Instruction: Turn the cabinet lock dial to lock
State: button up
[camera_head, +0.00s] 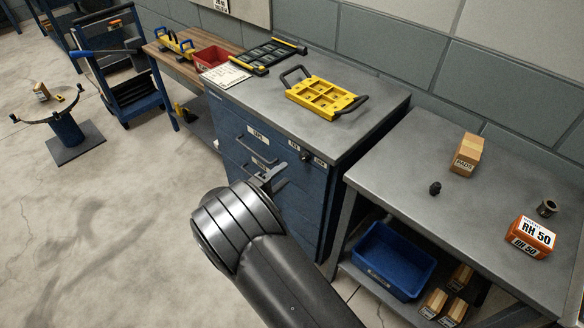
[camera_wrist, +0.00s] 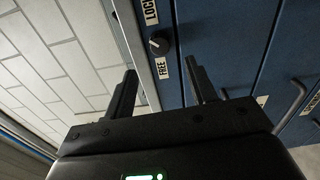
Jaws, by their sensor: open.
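The cabinet lock dial (camera_wrist: 159,43) is a small black round knob on the blue cabinet's front, between a LOCK label (camera_wrist: 151,11) and a FREE label (camera_wrist: 162,68). A small pale mark shows on the dial, but I cannot tell for sure which label it points to. In the head view the dial (camera_head: 306,156) sits high on the cabinet (camera_head: 305,200), near its right edge. My gripper (camera_wrist: 161,70) is open and empty, its two fingers pointing toward the dial and apart from it. In the head view my gripper (camera_head: 270,178) is in front of the drawers, left of and below the dial.
Drawer handles (camera_head: 256,145) stick out beside my gripper. A yellow mould frame (camera_head: 325,96) lies on the cabinet top. At right, a grey bench (camera_head: 410,165) carries boxes and small parts, with a blue bin (camera_head: 393,262) below.

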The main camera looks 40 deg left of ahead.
jog(key=s, duration=0.2)
jog(key=shift+s, duration=0.4)
